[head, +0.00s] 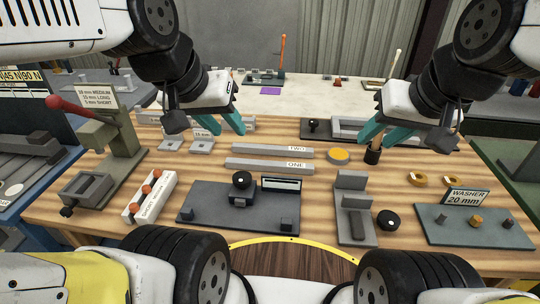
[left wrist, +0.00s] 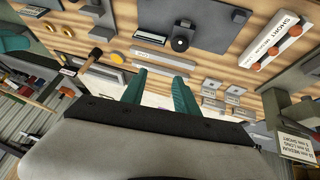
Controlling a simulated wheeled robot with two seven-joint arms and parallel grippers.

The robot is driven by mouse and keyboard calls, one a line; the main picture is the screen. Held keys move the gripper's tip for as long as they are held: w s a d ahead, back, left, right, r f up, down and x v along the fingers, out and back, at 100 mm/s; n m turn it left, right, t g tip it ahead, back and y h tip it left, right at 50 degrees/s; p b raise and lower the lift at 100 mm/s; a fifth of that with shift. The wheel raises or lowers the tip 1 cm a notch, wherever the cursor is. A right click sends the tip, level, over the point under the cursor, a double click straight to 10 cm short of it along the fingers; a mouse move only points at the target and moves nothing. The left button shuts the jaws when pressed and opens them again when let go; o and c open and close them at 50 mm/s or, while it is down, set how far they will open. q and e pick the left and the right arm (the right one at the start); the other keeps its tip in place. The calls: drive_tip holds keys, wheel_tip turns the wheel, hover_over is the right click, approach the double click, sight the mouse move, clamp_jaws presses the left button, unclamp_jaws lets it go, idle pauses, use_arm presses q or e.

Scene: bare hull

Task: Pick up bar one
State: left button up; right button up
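Bar one (head: 268,166) is a long grey bar labelled ONE, lying flat on the wooden bench. Bar two (head: 270,151), labelled TWO, lies parallel just behind it. Both bars also show in the left wrist view, with bar one (left wrist: 162,59) nearer the top. My left gripper (head: 221,123) is open and empty, above the bench behind the bars' left ends. Its teal fingers stand apart in the left wrist view (left wrist: 160,92). My right gripper (head: 387,133) has its teal fingers apart at the back right, close to a mallet handle; I see no grip on it.
A dark fixture plate (head: 210,210) with a knob stands in front of the bars. A yellow disc (head: 338,155) and the mallet (head: 373,156) are to their right. A lever press (head: 115,150) and an orange-knobbed block (head: 150,197) stand left. A washer plate (head: 430,230) is at right.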

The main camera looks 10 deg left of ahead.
use_arm(q)
drive_tip(key=shift+o, duration=0.4)
drive_tip(key=shift+o, duration=1.2)
drive_tip(key=shift+w, duration=0.1)
drive_tip(key=m+g+y, duration=0.2)
drive_tip(key=m+g, duration=0.4)
drive_tip(key=m, duration=1.1)
hover_over(291, 164)
drive_tip(key=f, duration=1.9)
drive_tip(key=shift+a+f, duration=0.25)
drive_tip(key=shift+f, duration=0.15)
drive_tip(key=shift+d+f, duration=0.1)
drive_tip(key=shift+f, duration=0.2)
wheel_tip(291, 164, down, 8)
drive_tip(key=shift+d+r, duration=0.1)
drive_tip(key=shift+r, duration=0.1)
clamp_jaws()
